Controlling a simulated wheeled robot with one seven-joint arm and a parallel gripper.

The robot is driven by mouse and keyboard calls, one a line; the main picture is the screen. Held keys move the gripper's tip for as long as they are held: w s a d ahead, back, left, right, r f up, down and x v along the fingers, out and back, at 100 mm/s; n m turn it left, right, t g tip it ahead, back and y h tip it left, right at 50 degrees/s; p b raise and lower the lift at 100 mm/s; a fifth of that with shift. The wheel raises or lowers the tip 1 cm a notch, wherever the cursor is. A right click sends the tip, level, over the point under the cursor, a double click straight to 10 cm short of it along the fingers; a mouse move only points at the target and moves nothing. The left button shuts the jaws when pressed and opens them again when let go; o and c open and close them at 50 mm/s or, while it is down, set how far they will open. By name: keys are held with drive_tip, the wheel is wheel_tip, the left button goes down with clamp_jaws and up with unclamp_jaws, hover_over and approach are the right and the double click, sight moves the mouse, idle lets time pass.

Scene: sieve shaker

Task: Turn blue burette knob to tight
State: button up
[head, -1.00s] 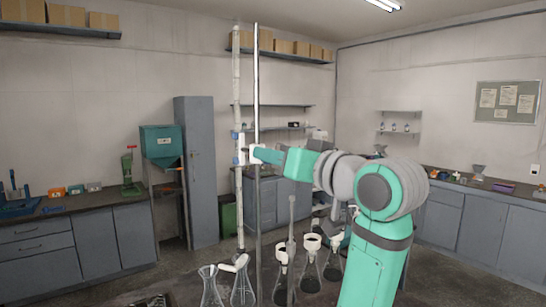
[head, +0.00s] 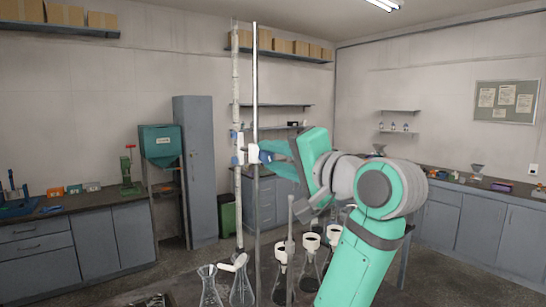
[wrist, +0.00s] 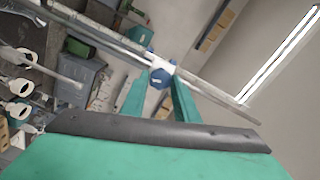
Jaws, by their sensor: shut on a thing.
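A blue knob (wrist: 160,77) sits on a white clamp (wrist: 158,62) on the stand rod, in the middle of the wrist view. My gripper (wrist: 161,84) is shut on this knob, with one green finger on each side. In the head view my gripper (head: 266,152) reaches the white clamp (head: 252,153) from the right, and the knob is mostly hidden by the fingers. The burette (head: 237,195) is a long upright glass tube left of the metal rod (head: 256,90).
Several flasks (head: 241,290) stand below, some with white collars (head: 311,241), close under my arm. The tall rod and burette stand directly before the gripper. A grey cabinet (head: 200,165) and benches line the walls. The air left of the burette is clear.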

drive_tip(key=shift+m, duration=1.9)
drive_tip(key=o, duration=1)
drive_tip(key=shift+o, duration=0.2)
drive_tip(key=shift+s+d, duration=0.1)
drive_tip(key=shift+d, duration=0.05)
drive_tip(key=v, duration=1)
drive_tip(key=shift+s, duration=0.25)
drive_tip(key=shift+d+f, duration=0.1)
drive_tip(key=shift+d, duration=0.05)
